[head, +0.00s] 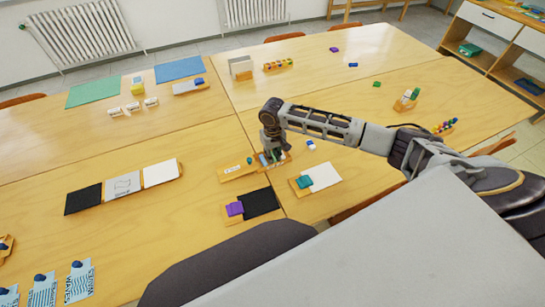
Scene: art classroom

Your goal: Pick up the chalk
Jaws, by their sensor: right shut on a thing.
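My right gripper (273,158) points down at the middle of the tables, over a small wooden tray (262,168) with coloured pieces. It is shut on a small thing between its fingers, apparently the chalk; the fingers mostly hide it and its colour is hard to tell. I cannot tell whether it still touches the tray. My left gripper is not in view.
A wooden board with white paper and a teal block (304,182) lies to the right. A purple block (235,209) lies beside a black sheet (261,203). A small blue-and-white block (311,144) is near the gripper. Open tabletop (215,130) lies to the left.

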